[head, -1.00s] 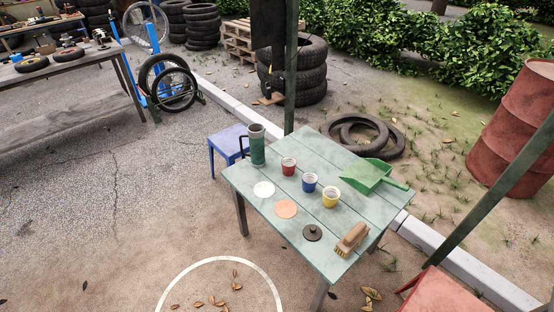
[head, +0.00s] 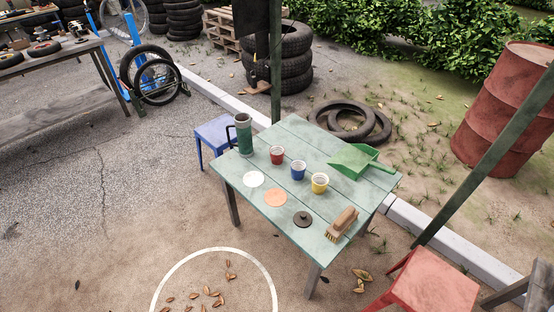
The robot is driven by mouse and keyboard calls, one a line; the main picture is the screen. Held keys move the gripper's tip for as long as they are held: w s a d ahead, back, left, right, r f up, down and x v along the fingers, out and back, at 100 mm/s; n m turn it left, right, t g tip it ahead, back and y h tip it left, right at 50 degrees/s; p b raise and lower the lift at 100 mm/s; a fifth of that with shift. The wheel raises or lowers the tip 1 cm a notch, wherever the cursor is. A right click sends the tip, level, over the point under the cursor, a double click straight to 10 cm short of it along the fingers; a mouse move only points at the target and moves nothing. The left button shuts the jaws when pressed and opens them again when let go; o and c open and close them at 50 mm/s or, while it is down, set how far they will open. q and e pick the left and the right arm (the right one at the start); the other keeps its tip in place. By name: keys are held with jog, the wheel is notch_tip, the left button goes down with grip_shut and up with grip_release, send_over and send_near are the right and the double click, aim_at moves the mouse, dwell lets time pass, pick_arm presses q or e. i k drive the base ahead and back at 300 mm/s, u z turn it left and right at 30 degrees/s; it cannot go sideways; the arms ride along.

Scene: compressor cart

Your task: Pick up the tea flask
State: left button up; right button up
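The tea flask (head: 244,136) is a tall green cylinder with a grey top and a dark handle on its left side. It stands upright near the back left corner of the pale green table (head: 258,222). A red cup (head: 277,155), a blue cup (head: 298,171) and a yellow cup (head: 319,184) stand in a diagonal row to its right. Neither of my grippers is in the head view.
The table also holds a white disc (head: 253,180), an orange disc (head: 275,198), a dark lid (head: 303,219), a brush (head: 342,224) and a green dustpan (head: 355,160). A blue stool (head: 215,133) stands behind left. A green post (head: 276,80) rises behind the table. A red stool (head: 432,290) is front right.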

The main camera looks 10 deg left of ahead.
aim_at(242, 120)
jog(key=z, duration=1.65)
jog(key=k, duration=0.75)
jog(key=u, duration=0.85)
jog(key=i, duration=0.5)
jog(key=u, duration=0.05)
